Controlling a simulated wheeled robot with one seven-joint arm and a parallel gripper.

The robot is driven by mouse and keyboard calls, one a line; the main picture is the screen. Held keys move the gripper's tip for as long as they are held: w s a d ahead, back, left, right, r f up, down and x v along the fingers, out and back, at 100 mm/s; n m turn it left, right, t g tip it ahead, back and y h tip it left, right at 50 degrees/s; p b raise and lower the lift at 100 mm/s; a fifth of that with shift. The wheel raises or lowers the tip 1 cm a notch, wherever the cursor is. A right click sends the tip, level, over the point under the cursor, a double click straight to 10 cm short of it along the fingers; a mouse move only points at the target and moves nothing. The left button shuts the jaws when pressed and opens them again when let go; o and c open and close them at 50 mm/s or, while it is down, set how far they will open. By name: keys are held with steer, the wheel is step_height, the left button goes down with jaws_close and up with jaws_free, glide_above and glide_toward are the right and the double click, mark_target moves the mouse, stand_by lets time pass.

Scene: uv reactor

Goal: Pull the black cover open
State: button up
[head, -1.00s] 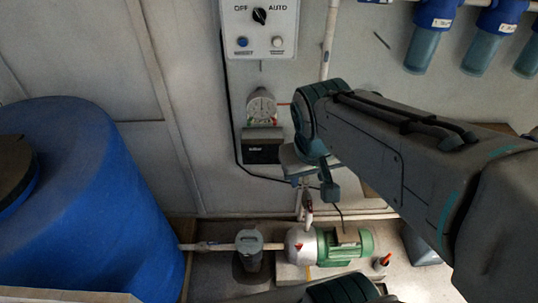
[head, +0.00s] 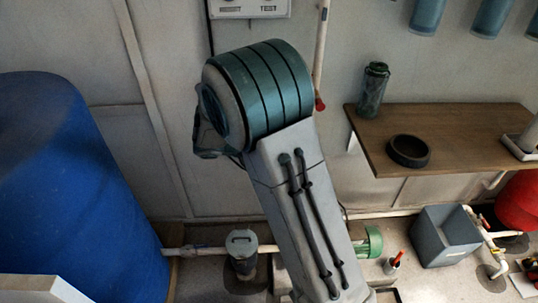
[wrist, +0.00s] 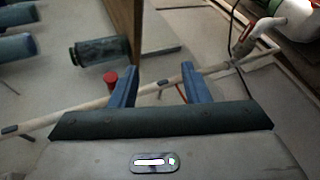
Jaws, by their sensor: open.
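My gripper (wrist: 160,85) shows in the wrist view with its two blue fingers spread apart and nothing between them. A white pipe passes behind the fingertips. In the head view my arm's large grey and teal joint blocks the sight of the gripper. The black cover is not visible now in either view; in the head view my arm stands in front of the wall area below the control box (head: 250,8). I cannot tell how far the gripper is from the cover.
A wooden shelf (head: 460,125) with a black ring (head: 408,151) and a dark canister (head: 372,90) is at the right. A blue tank (head: 70,190) fills the left. Near the floor are a grey pot (head: 242,252), green motor (head: 372,243) and grey bin (head: 445,237).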

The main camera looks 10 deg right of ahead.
steer(key=w+a+f+n+t+h+b, duration=0.1)
steer(key=w+a+f+n+t+b, duration=0.15)
steer(key=w+a+f+t, duration=0.35)
steer(key=w+a+f+n+t+h+b, duration=0.1)
steer(key=w+a+f+b, duration=0.3)
steer(key=f, duration=0.4)
steer(key=b+x, duration=0.1)
steer(key=x, duration=1.3)
steer(key=shift+r, duration=0.15)
steer(key=shift+w, duration=0.1)
steer(key=shift+a, duration=0.1)
jaws_close()
